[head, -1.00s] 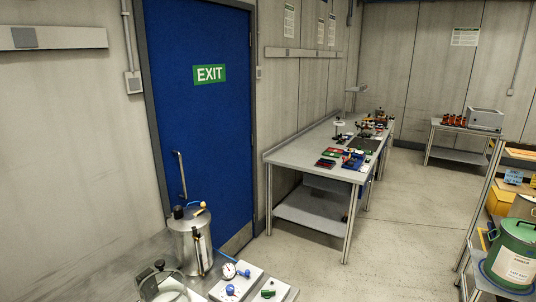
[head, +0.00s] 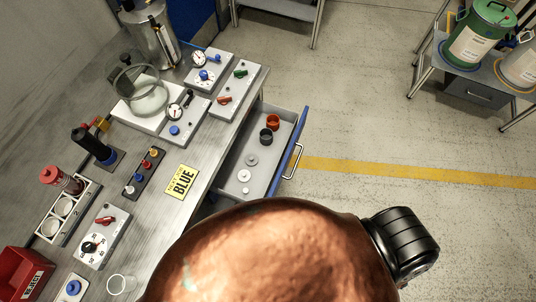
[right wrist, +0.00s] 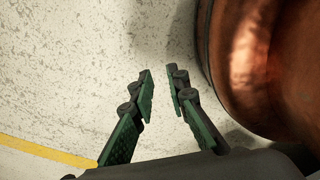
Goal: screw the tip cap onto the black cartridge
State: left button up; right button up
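A black cartridge (head: 88,138) stands tilted in the picture in a dark blue holder (head: 109,158) on the bench in the head view. Beside it a dark narrow rack (head: 143,173) carries several small coloured tips or caps, among them a red one (head: 146,164) and a blue one (head: 138,177). I cannot tell which is the tip cap. My right gripper (right wrist: 162,75) shows in the right wrist view, open and empty above bare floor, away from the bench items. My left gripper is not in view.
A yellow BLUE sign (head: 182,182) lies near the bench edge. An open drawer (head: 262,173) with cups and discs juts out. A red-capped cylinder (head: 60,180) stands in a white rack. A red bin (head: 22,277) is at lower left.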

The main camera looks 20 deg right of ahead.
aim_at(80, 135)
jog(key=u, duration=0.55)
jog(key=k, duration=0.95)
jog(key=z, duration=1.05)
jog(key=i, duration=0.5)
jog(key=u, duration=0.7)
